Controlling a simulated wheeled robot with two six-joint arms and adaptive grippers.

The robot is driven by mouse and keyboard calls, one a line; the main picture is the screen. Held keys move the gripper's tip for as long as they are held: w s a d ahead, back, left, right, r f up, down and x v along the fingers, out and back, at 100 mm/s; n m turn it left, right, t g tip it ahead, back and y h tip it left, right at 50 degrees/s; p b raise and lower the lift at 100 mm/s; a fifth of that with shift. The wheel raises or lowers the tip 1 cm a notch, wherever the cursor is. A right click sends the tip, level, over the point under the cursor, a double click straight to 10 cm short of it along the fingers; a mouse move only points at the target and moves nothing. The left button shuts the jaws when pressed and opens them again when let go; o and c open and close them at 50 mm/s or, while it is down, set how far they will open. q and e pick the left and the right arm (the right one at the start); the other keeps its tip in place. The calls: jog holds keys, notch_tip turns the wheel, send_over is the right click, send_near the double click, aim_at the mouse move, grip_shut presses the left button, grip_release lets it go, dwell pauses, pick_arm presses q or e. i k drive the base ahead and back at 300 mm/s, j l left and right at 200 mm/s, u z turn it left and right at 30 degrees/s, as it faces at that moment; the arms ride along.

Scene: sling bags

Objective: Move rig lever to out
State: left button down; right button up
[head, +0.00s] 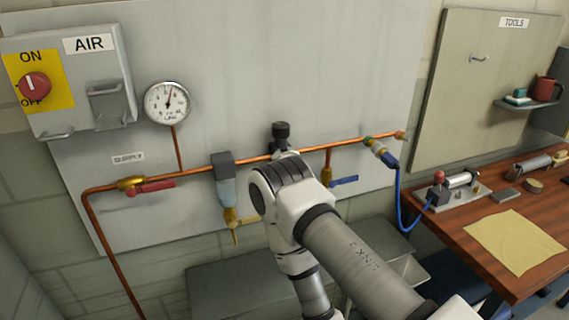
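The rig (462,188) is a small pale metal plate on the wooden bench at the right, carrying a silver cylinder (462,178). A small lever with a red ball knob (439,176) stands at its left end, roughly upright; any position markings are too small to read. A blue hose (401,200) runs from the copper pipe's coupling to the rig. One of my arms comes in from the bottom right and bends in the middle of the view, well left of the rig. Neither gripper shows in the head view.
A wall panel holds a red AIR knob (34,86), a gauge (167,103), a red-handled supply valve (150,187) and a blue-handled valve (343,181). A yellow cloth (514,245) lies on the bench (455,238) in front of the rig. A mug (546,90) sits on a shelf.

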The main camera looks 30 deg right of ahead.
aim_at(439, 176)
jog(key=z, duration=2.2)
